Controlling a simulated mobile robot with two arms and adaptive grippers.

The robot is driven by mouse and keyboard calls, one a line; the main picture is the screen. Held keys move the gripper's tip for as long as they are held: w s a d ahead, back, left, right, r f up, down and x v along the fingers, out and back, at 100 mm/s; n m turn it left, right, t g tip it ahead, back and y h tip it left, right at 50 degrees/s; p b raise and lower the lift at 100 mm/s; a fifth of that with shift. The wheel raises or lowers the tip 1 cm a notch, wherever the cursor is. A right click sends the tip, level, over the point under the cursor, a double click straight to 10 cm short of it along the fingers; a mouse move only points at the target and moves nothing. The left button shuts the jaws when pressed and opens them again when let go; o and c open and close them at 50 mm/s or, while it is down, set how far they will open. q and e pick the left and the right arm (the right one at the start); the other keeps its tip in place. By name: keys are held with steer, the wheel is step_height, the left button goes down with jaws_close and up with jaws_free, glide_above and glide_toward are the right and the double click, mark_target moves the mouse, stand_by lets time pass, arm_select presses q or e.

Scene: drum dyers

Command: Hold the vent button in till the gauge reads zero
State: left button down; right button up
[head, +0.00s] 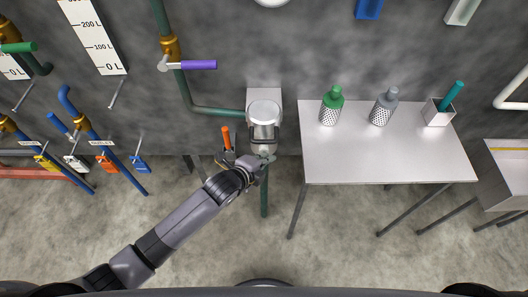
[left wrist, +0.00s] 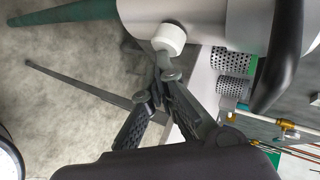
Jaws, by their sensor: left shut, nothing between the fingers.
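A grey metal canister unit (head: 264,122) with a round pale top stands against the wall in the head view. My left gripper (head: 264,160) is shut and empty at its lower front. In the left wrist view, a short white round knob, which looks like the vent button (left wrist: 168,39), sticks out of a pale housing. My left fingertips (left wrist: 163,82) are close below it; I cannot tell whether they touch or press it. A white round face with a dark rim (left wrist: 8,158) is cut off at the left edge; no gauge reading shows. My right gripper is out of view.
A purple-handled valve (head: 198,64) is on the pipe above left. An orange handle (head: 226,138) is beside my gripper.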

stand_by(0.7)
arm_select(q)
steer(key=shift+s+p, duration=0.55)
steer(key=shift+s, duration=0.3)
steer(key=s+p, duration=0.2)
steer(key=s, duration=0.3)
stand_by(0.4)
